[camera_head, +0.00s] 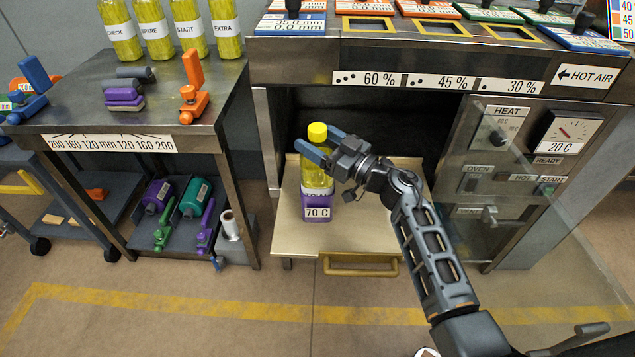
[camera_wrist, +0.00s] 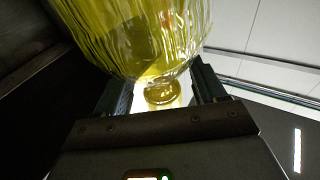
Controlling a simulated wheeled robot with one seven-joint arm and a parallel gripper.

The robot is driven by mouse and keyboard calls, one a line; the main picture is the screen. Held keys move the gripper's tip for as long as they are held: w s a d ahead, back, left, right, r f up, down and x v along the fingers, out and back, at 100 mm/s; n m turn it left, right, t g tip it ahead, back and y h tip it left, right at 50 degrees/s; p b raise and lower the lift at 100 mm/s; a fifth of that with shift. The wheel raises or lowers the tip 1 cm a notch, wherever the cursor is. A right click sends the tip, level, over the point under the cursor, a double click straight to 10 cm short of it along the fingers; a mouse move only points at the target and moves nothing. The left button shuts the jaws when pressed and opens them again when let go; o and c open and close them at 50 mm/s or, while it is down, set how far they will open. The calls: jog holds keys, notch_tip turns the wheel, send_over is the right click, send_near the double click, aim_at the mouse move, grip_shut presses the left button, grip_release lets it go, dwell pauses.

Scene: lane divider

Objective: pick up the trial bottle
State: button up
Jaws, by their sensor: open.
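The trial bottle (camera_head: 316,178) is clear with yellow contents and a yellow cap, and stands upright. Its label is partly readable. Its lower end is at a purple block marked 70 C (camera_head: 318,211) on a pale shelf (camera_head: 350,239). My gripper (camera_head: 316,139) is open, reaching in from the right at the bottle's top, with its blue fingers on either side just below the cap. In the wrist view the bottle (camera_wrist: 140,35) fills the upper middle, with its cap between the fingers of my gripper (camera_wrist: 163,82). I cannot tell whether either finger touches it.
The shelf is in front of a dark oven opening (camera_head: 385,125), under an overhanging counter (camera_head: 400,60). A transparent door (camera_head: 520,190) with the control panel behind it is to the right. A metal side table (camera_head: 150,95) with several yellow bottles stands left. Floor in front is clear.

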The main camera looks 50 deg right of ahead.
jog(key=shift+c, duration=0.3)
grip_shut()
dwell(0.3)
jog(key=shift+r, duration=0.1)
